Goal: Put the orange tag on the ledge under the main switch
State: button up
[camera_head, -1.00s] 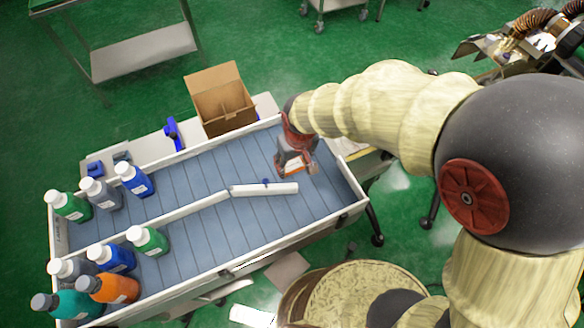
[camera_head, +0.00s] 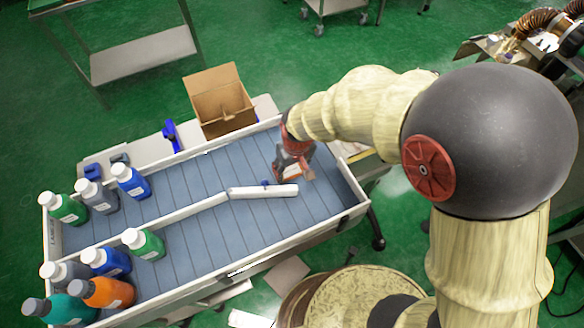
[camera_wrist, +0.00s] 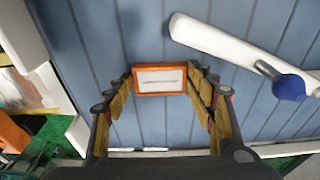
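The orange tag (camera_wrist: 160,79) shows in the wrist view as a small plate with an orange border, a white middle and a dark line. It sits between the fingertips of my gripper (camera_wrist: 161,84), which appear to touch its two sides. In the head view my gripper (camera_head: 294,172) hangs over the right part of the blue-grey conveyor (camera_head: 215,180); the tag is too small there to make out clearly. I cannot pick out the main switch or its ledge in either view.
A white guide rail (camera_head: 262,191) with a blue knob (camera_wrist: 289,88) lies close to my gripper. Several bottles (camera_head: 108,291) stand at the conveyor's left end. An open cardboard box (camera_head: 222,108) stands behind it. A round drum top (camera_head: 362,300) is in front.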

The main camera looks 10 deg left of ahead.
jog(key=o, duration=0.3)
jog(key=shift+o, duration=0.2)
notch_tip(320, 180, up, 12)
jog(key=s+d+p, duration=0.1)
jog(key=s+p, duration=0.1)
jog(key=p, duration=0.2)
jog(key=s+d+r+m+t, duration=0.2)
jog(key=d+r+m, duration=0.1)
jog(key=d+r, duration=0.9)
jog(key=shift+s+d+r, duration=0.2)
jog(key=shift+d+r, duration=0.1)
jog(key=shift+d, duration=0.3)
jog(key=s+d+r+m, duration=0.1)
jog(key=s+d+r, duration=0.1)
jog(key=s+d, duration=0.1)
jog(key=s+d+r+m+t, duration=0.1)
jog(key=s+d, duration=0.2)
jog(key=s+d+r+m+t+h, duration=0.1)
jog(key=s+d+r, duration=0.1)
jog(key=s+d, duration=0.1)
jog(key=shift+d+r, duration=0.25)
jog(key=shift+r, duration=0.05)
jog(key=shift+o, duration=0.5)
jog(key=shift+s+d, duration=0.15)
jog(key=shift+s, duration=0.05)
